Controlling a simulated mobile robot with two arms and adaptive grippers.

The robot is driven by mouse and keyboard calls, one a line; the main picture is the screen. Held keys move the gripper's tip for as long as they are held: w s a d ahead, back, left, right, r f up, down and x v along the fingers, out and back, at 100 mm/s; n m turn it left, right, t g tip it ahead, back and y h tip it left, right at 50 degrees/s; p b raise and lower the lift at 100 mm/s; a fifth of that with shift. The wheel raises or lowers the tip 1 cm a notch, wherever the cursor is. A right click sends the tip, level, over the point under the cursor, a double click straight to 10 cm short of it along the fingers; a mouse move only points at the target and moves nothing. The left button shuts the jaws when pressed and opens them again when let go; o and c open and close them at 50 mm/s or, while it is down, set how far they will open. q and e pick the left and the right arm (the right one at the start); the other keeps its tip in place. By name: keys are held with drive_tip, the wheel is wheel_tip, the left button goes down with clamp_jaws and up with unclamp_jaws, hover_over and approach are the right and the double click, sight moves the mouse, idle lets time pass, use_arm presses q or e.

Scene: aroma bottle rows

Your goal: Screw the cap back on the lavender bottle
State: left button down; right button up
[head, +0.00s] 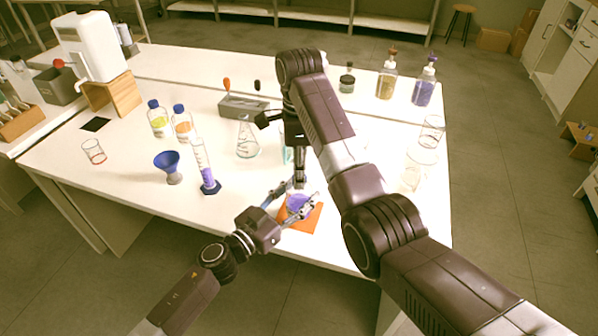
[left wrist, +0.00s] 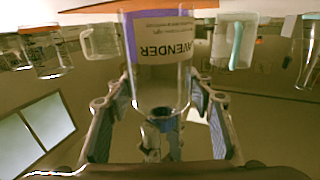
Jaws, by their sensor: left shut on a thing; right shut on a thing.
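The lavender bottle (head: 298,203) stands on an orange mat (head: 313,219) near the table's front edge, with purple contents. My left gripper (head: 300,194) comes from the front left and is shut around it. In the left wrist view, the clear bottle (left wrist: 160,88) with its LAVENDER label sits between both fingers, mouth towards the bottom of the picture. My right gripper (head: 300,182) points down directly above the bottle, shut on a small blue cap (left wrist: 162,124) at the bottle's mouth. Whether the cap touches the neck is unclear. My right arm hides part of the table.
A blue funnel (head: 167,161), a purple-filled cylinder (head: 204,165) and a conical flask (head: 247,143) stand to the left. Glass beakers (head: 421,160) stand at the right. Several bottles, including a blue-purple one (head: 424,88), stand at the back right.

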drive_tip(key=o, duration=0.7)
drive_tip(key=shift+r, duration=0.1)
drive_tip(key=shift+c, duration=0.2)
